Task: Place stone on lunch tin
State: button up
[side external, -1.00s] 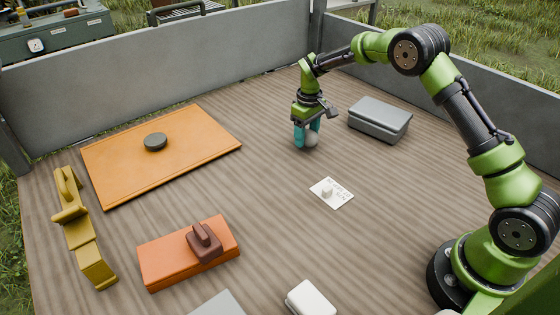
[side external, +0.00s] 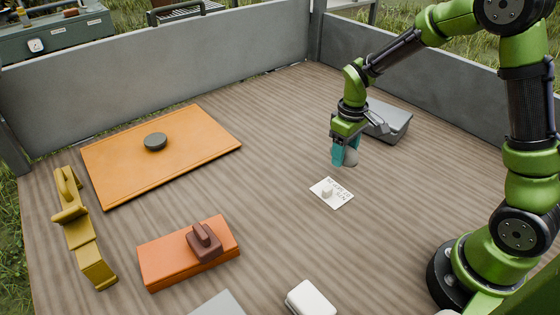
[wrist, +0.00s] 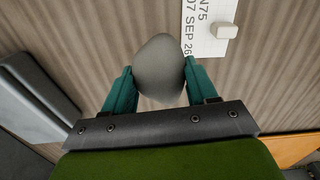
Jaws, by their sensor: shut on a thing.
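My gripper (side external: 345,154) is shut on a grey, egg-shaped stone (side external: 352,158), with one teal finger on each side of it. The stone also shows between the fingertips in the wrist view (wrist: 160,70). It is held above the wooden table. The lunch tin, a grey lidded box (side external: 396,125), stands at the back right, behind and to the right of my gripper. My wrist partly hides its left end. In the wrist view the tin (wrist: 30,95) lies at the left, apart from the stone.
A white printed card (side external: 340,199) with a small pale block lies in front of my gripper. An orange board (side external: 200,135) with a dark disc is at the left. An orange box with a brown handled piece and a yellow object stand at the front left. Grey walls border the table.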

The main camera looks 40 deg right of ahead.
jog(key=s+d+r+m, duration=0.1)
jog(key=s+d+r, duration=0.3)
jog(key=d, duration=0.3)
jog(key=s+d+r, duration=0.3)
jog(key=s+d, duration=0.2)
jog(key=d, duration=0.3)
send_over(383, 118)
jog(key=shift+s+f, duration=0.15)
jog(key=shift+f, duration=2.2)
jog(key=shift+f, duration=0.2)
jog(key=o, duration=1.3)
